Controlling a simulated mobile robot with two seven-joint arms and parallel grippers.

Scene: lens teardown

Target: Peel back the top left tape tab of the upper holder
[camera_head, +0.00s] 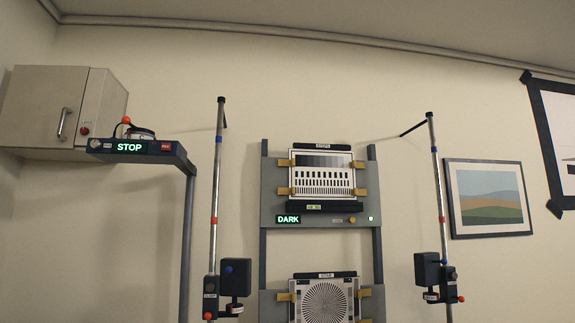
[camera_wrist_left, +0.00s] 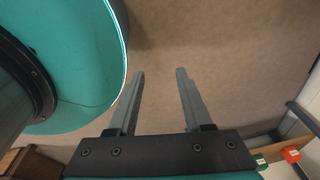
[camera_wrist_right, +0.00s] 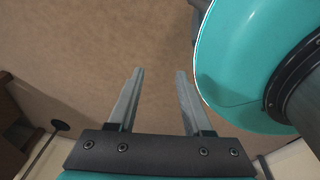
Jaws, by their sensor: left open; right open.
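The upper holder (camera_head: 267,190) is a grey panel on the wall. It bears a white test chart (camera_head: 322,161) with black bars. Orange-yellow tape tabs sit at the chart's sides. The top left tab (camera_head: 285,162) lies across the chart's left edge and looks flat. A lower left tab (camera_head: 284,191) and two right tabs (camera_head: 358,164) also show. My left gripper (camera_wrist_left: 160,72) is open and empty over brown floor in the left wrist view. My right gripper (camera_wrist_right: 159,72) is open and empty over brown floor in the right wrist view. Neither gripper shows in the head view.
A lower holder (camera_head: 268,310) with a round starburst chart (camera_head: 325,303) is below. Upright poles (camera_head: 216,180) (camera_head: 437,170) with black boxes flank the holders. A shelf reading STOP (camera_head: 135,147) stands left, near a wall cabinet (camera_head: 45,105). A framed picture (camera_head: 488,197) hangs right.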

